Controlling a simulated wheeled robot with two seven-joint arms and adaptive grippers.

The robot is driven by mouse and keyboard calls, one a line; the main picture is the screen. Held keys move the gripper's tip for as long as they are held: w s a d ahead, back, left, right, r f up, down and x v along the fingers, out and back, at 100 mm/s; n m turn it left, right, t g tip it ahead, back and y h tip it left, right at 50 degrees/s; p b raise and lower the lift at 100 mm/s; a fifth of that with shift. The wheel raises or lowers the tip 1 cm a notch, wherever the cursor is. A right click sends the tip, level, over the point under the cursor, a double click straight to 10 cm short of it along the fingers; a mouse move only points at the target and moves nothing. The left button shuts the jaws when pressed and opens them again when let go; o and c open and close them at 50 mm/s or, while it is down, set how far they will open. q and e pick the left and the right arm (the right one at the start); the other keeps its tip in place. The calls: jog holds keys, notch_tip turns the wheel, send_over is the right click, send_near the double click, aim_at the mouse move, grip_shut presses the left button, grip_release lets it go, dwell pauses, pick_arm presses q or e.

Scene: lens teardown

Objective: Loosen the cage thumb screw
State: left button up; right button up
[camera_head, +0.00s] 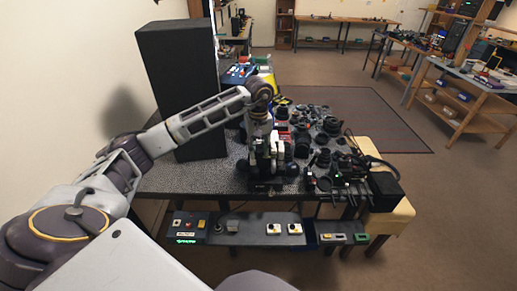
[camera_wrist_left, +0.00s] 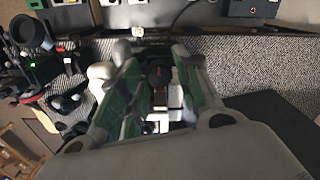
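My left gripper (camera_head: 268,160) reaches down over the near edge of the speckled table in the head view. In the left wrist view, its two green-padded fingers (camera_wrist_left: 150,78) stand apart. A small device with white blocks (camera_wrist_left: 168,98) and a dark round knob (camera_wrist_left: 159,75) shows between them; the knob may be the cage thumb screw, but I cannot be sure. I see no clear contact between the fingers and the knob. In the head view the gripper and arm hide most of this device. My right gripper is not in view.
Many dark lens parts (camera_head: 325,125) crowd the table to the right. A lower shelf (camera_head: 250,232) holds several small devices. A bare speckled strip (camera_head: 190,180) lies left of the gripper.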

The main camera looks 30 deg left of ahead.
pick_arm(q)
jog(key=c, duration=0.6)
grip_shut()
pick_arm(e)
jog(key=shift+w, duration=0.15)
